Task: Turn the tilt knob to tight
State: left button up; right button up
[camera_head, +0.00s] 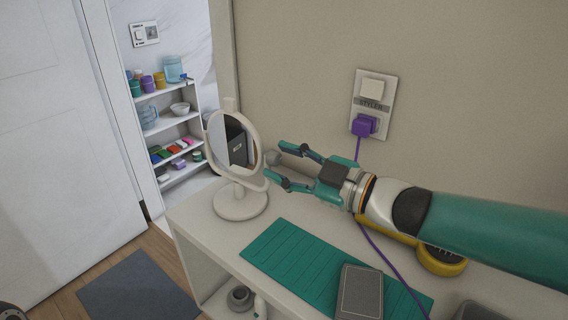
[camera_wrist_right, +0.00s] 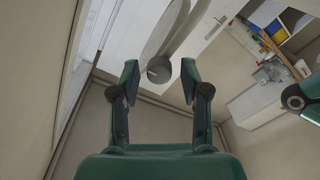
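A white round mirror (camera_head: 241,150) stands on a round base on the white counter. Its tilt knob (camera_head: 272,158) is a small grey disc on the right side of the frame. In the right wrist view the knob (camera_wrist_right: 159,70) lies between the fingertips, with a mark on its face. My right gripper (camera_head: 277,161) is open, its fingers on either side of the knob. In the right wrist view a gap shows between the knob and each fingertip of this gripper (camera_wrist_right: 160,72). I cannot make out the knob's setting.
A green mat (camera_head: 290,255) lies on the counter in front of the mirror, with a dark grey box (camera_head: 359,292) at its right. A purple plug (camera_head: 364,125) sits in the wall outlet, its cord running behind my right arm. A yellow tool (camera_head: 440,261) lies under the arm.

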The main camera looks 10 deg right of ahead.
dwell(0.3)
jog(key=v, duration=1.2)
